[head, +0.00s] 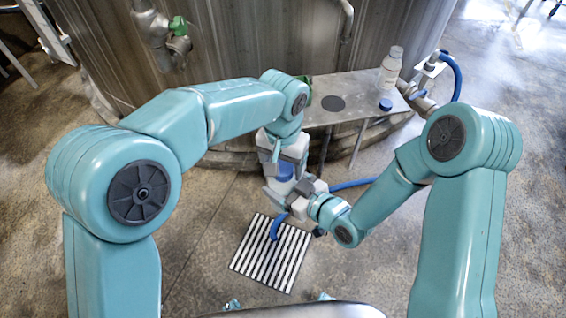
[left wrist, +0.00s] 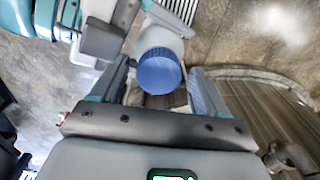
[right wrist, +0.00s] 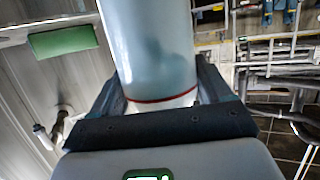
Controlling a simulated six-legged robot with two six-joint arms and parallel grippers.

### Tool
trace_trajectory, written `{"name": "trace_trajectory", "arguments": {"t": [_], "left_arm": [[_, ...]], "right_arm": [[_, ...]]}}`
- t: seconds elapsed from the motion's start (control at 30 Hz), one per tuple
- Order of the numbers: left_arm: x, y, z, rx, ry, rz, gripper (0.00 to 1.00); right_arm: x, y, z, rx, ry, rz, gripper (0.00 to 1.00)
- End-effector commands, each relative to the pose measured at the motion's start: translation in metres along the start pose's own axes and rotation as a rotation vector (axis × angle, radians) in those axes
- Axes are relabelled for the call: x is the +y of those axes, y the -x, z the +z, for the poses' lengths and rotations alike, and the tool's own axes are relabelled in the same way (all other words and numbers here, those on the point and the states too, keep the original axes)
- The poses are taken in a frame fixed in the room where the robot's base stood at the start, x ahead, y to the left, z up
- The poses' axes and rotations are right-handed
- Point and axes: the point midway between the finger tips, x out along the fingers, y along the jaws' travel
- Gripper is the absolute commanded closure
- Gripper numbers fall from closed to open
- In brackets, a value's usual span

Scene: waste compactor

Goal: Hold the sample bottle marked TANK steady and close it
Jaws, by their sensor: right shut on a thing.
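A white sample bottle (right wrist: 150,50) stands between the fingers of my right gripper (head: 287,190), which is shut on its body. A thin red line rings the bottle near the fingers; no TANK marking is readable. A blue cap (left wrist: 158,72) sits at the bottle's top end in the left wrist view, and shows as a blue patch (head: 285,170) in the head view. I cannot tell how tightly it sits. My left gripper (head: 284,156) points down from above, open, its fingers on either side of the cap with gaps. The head view mostly hides the bottle behind the grippers.
A metal shelf (head: 357,88) by the large steel tank (head: 240,45) carries another white bottle (head: 390,68), a loose blue cap (head: 386,104) and a dark disc (head: 333,104). A blue hose and a striped floor grate (head: 270,255) lie below my grippers.

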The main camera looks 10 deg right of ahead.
Motion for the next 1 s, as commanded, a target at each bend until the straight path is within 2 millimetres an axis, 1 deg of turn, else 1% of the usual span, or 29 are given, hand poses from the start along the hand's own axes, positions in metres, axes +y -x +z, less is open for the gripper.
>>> {"name": "trace_trajectory", "arguments": {"t": [0.17,0.27,0.37,0.6,0.7,0.83,1.0], "left_arm": [[0.002,0.002,0.0,0.0,0.0,0.003,0.22],[0.002,0.01,0.0,0.001,-0.001,0.003,0.22],[0.002,0.028,-0.001,0.005,0.0,0.003,0.22],[0.001,0.08,-0.001,0.005,0.0,0.002,0.22],[0.001,0.098,-0.001,0.003,0.0,0.001,0.22],[0.0,0.113,-0.001,0.001,0.0,0.001,0.22],[0.0,0.12,0.0,0.0,0.0,0.001,0.22]], "right_arm": [[0.0,0.0,-0.001,0.003,0.002,0.0,1.0],[0.0,-0.001,-0.001,0.002,0.002,0.0,1.0],[0.0,-0.001,-0.001,0.002,0.002,0.0,1.0],[0.0,0.0,-0.001,0.003,0.002,0.0,1.0],[0.0,0.0,-0.001,0.003,0.002,0.0,1.0],[0.0,0.0,-0.001,0.003,0.002,0.0,1.0],[0.0,0.0,-0.001,0.003,0.002,0.0,1.0]]}}
